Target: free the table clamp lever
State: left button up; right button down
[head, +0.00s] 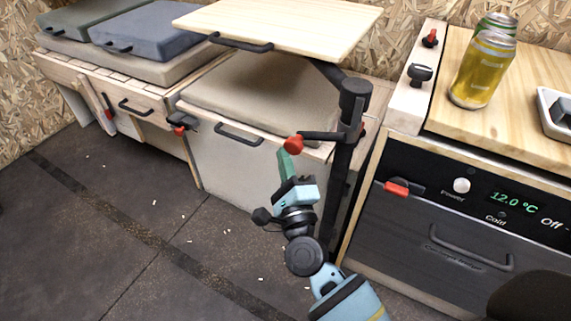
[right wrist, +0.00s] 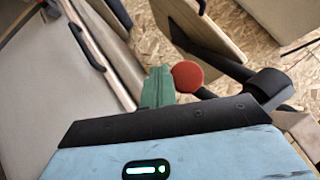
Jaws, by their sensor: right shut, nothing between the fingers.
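The table clamp lever (head: 320,135) is a black arm with a round red knob on its left end. It joins the black post (head: 343,190) under the swivel table (head: 285,22). In the right wrist view the red knob (right wrist: 188,75) shows just right of my green fingertips. My right gripper (head: 287,163) is shut and empty, just below and left of the knob. I cannot tell whether the fingers touch the knob. My left gripper is not in view.
A pale cushioned bench box (head: 235,155) stands behind and left of my gripper. A dark fridge drawer (head: 440,245) is at the right, with drink cans (head: 483,68) on the counter above. Cushions (head: 150,30) lie at the back left. The dark floor (head: 150,220) at left is mostly clear.

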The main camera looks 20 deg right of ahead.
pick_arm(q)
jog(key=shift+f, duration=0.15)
pick_arm(e)
jog(key=shift+w+a+r, duration=0.1)
jog(key=shift+r, duration=0.15)
pick_arm(q)
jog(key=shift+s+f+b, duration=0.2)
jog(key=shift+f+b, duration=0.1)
jog(key=shift+b, duration=0.2)
pick_arm(e)
jog(key=shift+w+a+r+m+t+h, duration=0.1)
jog(key=shift+w+r+m+t+h, duration=0.1)
jog(key=shift+r+m, duration=0.15)
jog(key=shift+w+a+r+m+t+h, duration=0.1)
jog(key=shift+r+m+t+h, duration=0.15)
jog(key=shift+m, duration=0.2)
jog(key=shift+h, duration=0.25)
